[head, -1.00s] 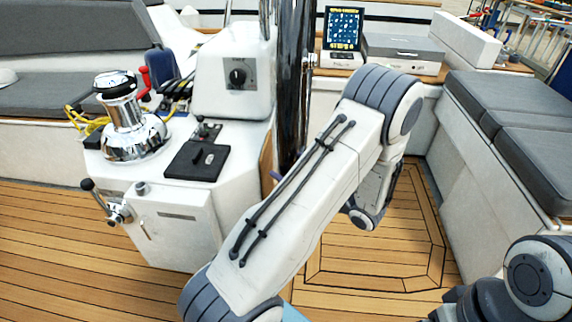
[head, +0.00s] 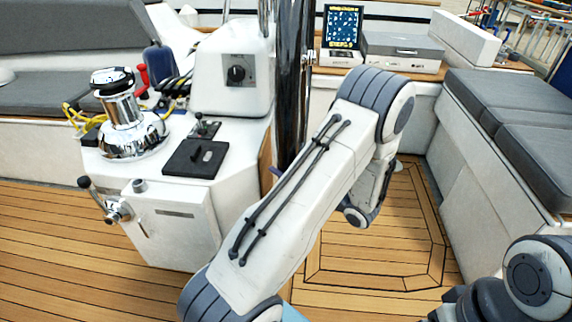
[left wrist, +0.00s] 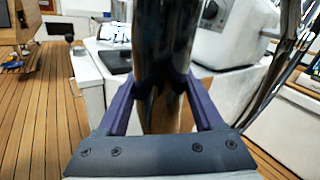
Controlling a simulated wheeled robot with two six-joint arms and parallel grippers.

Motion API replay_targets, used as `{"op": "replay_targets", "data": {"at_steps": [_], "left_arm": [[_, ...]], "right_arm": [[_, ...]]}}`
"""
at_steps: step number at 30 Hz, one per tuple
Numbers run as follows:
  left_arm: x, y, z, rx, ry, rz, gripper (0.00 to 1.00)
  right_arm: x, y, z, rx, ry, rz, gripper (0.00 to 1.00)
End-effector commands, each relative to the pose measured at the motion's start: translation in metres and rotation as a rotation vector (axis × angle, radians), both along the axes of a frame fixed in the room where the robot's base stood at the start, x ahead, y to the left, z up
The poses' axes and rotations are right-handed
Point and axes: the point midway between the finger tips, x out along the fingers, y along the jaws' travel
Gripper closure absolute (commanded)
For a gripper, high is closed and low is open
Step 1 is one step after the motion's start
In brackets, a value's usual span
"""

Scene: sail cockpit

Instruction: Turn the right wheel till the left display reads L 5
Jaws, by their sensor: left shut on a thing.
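The right wheel shows as a dark, glossy, nearly upright rim (head: 292,85), seen almost edge-on in the head view. In the left wrist view the dark rim (left wrist: 165,50) runs between the two purple fingers of my left gripper (left wrist: 162,84), which is shut on it. In the head view only a small purple part of my left gripper (head: 276,171) shows beside the rim; my own arm hides the rest. A lit screen (head: 342,27) with a blue chart stands behind; its lettering is too small to read, and I cannot tell whether it is the left display. My right gripper is out of view.
A white console with a knob (head: 236,74) and a chrome winch (head: 127,120) stand left of the wheel. Grey cushioned benches (head: 520,115) line the right side. Open teak floor (head: 370,255) lies between them.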

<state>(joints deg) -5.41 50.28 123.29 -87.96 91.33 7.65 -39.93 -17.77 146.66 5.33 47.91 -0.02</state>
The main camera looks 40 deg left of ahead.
Motion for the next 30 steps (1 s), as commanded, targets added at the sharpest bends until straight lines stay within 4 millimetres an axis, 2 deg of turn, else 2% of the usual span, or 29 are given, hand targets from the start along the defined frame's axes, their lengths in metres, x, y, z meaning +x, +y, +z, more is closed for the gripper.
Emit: {"op": "replay_targets", "data": {"at_steps": [1, 18, 24, 30], "left_arm": [[0.0, 0.002, -0.022, 0.004, -0.012, 0.006, 1.0], [0.024, 0.016, -0.128, 0.098, -0.17, 0.005, 1.0], [0.029, 0.019, -0.142, 0.118, -0.202, 0.003, 1.0], [0.029, 0.02, -0.142, 0.122, -0.205, 0.004, 1.0]], "right_arm": [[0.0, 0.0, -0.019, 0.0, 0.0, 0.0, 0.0], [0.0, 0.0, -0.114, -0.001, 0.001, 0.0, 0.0], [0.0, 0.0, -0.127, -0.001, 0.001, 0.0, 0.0], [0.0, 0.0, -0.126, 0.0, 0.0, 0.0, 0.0]]}}
